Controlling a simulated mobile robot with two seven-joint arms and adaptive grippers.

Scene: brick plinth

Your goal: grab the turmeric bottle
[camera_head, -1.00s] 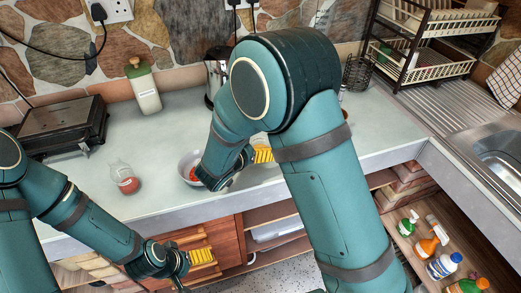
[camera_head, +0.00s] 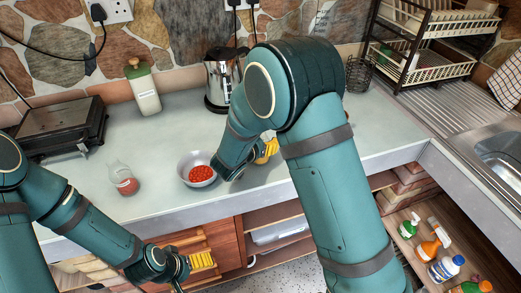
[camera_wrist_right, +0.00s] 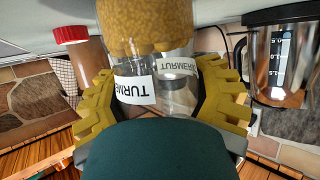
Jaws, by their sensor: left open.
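The turmeric bottle (camera_wrist_right: 140,30) is clear, with yellow-brown contents and white labels, and fills the middle of the right wrist view, where the scene looks upside down. The yellow fingers of my right gripper (camera_wrist_right: 150,70) lie on both sides of it. I cannot tell whether they press on it. In the head view my right gripper (camera_head: 266,151) is over the counter, right of a bowl, and my arm mostly hides the bottle. My left gripper (camera_head: 201,259) is open and empty, low in front of the counter by the drawers.
A metal bowl (camera_head: 187,160) of red pieces is close to my right gripper. A small jar (camera_head: 124,180), a green-capped bottle (camera_head: 145,88) and a kettle (camera_head: 217,78) stand on the counter (camera_head: 150,135). The red-capped bottle (camera_wrist_right: 72,34) shows in the wrist view.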

